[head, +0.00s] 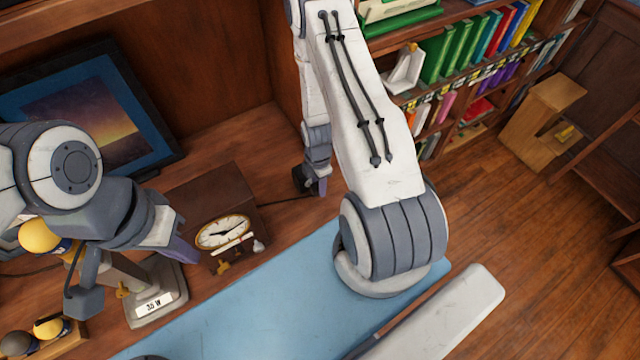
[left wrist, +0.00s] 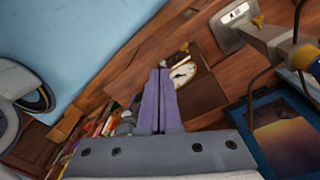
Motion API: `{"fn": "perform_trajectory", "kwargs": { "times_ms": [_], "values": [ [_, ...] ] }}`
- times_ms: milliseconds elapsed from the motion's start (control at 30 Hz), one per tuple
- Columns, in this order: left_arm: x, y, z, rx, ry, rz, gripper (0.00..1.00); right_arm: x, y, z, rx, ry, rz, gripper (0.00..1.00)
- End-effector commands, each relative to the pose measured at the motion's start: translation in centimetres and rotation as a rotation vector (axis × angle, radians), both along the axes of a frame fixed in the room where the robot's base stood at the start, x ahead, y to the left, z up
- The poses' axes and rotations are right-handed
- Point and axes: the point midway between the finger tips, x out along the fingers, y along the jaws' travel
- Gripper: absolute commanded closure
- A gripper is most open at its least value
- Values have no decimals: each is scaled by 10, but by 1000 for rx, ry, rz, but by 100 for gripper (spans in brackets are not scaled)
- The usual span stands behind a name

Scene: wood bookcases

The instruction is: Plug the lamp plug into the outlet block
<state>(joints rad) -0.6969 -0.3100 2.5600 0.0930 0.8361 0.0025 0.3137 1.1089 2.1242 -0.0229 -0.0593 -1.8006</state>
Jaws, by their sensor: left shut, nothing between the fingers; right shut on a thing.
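My right gripper (head: 318,186) is at the back of the desk, right of the clock. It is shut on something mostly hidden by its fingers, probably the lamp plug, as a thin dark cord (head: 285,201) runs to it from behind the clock. A small black block (head: 299,180) stands against its left side; I cannot tell if this is the outlet block or whether they touch. My left gripper (head: 182,250) is shut and empty between the lamp base (head: 172,304) and the clock; its purple fingers show in the left wrist view (left wrist: 160,85).
A wooden clock (head: 207,200) stands mid-desk. A framed picture (head: 85,115) leans at the back left. A blue mat (head: 225,325) covers the front of the desk. Shelves of books (head: 460,45) stand right of the desk. My right forearm covers part of the desk.

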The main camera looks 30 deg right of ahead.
Motion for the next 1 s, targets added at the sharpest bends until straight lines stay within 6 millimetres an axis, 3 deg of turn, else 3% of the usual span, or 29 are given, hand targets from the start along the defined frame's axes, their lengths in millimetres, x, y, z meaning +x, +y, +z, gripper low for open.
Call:
{"fn": "perform_trajectory", "kwargs": {
  "times_ms": [33, 567, 600, 667, 867, 1000],
  "values": [
    [0, 0, -1, 0, 0, 0, 100, 21, -3, 1, -16, -51, 14, 100],
    [0, 0, -2, 0, 0, 0, 100, 27, -3, 2, -16, -53, 15, 100],
    [0, 0, -2, 0, 0, 0, 100, 27, -3, 2, -16, -53, 15, 49],
    [0, 0, -2, 0, 0, 0, 100, 27, -3, 2, -16, -53, 15, 29],
    [0, 0, -2, 0, 0, 0, 100, 27, -4, 8, -16, -51, 14, 29],
    [0, 0, 0, 0, 0, 0, 100, 24, -4, 29, -13, -45, 13, 29]
  ]
}}
